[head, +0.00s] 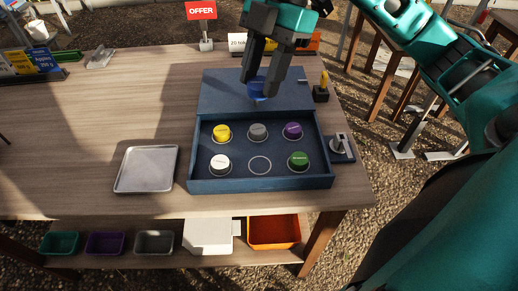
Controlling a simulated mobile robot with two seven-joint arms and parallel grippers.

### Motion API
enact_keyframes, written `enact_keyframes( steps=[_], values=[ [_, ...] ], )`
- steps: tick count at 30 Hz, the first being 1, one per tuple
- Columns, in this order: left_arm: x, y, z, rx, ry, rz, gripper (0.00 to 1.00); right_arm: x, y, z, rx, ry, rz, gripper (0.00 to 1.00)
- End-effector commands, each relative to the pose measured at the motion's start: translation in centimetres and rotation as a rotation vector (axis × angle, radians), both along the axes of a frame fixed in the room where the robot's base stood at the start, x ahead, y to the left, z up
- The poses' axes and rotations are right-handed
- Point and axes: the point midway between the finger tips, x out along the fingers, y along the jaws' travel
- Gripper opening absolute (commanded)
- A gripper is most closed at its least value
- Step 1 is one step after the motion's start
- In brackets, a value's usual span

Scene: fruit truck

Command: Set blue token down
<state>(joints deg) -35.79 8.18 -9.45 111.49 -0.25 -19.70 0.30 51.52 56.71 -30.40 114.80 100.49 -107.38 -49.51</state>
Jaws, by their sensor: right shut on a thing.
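The blue token (257,89) is held up between the fingers of my right gripper (261,84), which is shut on it. It hangs above the raised back panel (222,95) of the dark blue box (262,183). The box holds a yellow token (222,133), a grey token (257,131), a purple token (292,131), a white token (220,163) and a green token (298,161). An empty ringed spot (260,165) lies in the front row between white and green. My left gripper is not in view.
A metal tray (147,169) lies left of the box on the wooden table (90,115). A small latch-like device (341,146) sits at the box's right side. A red offer sign (202,12) stands behind. Coloured bins, including an orange one (274,232), sit on the shelf below.

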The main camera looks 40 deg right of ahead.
Motion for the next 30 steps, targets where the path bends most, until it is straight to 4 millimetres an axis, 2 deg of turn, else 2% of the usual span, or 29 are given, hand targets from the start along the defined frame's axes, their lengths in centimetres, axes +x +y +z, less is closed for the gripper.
enact_keyframes(
  steps=[5, 12, 16, 20, 26, 30],
  values=[
    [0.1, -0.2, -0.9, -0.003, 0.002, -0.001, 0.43, -0.2, -0.1, -3.3, -0.003, 0.008, 0.022, 0.11],
    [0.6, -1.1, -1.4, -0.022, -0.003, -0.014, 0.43, -0.2, -0.1, -9.9, -0.003, 0.007, 0.021, 0.11],
    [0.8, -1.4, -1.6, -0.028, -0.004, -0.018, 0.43, -0.2, -0.1, -13.0, -0.002, 0.005, 0.02, 0.11],
    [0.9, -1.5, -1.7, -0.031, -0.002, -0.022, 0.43, -0.2, -0.1, -14.9, -0.003, 0.003, 0.02, 0.11],
    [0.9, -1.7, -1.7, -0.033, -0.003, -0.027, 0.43, -0.1, -0.1, -16.1, -0.002, 0.002, 0.02, 0.11],
    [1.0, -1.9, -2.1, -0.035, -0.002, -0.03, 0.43, -0.1, -0.1, -18.1, -0.001, 0.004, 0.019, 0.11]
  ],
)
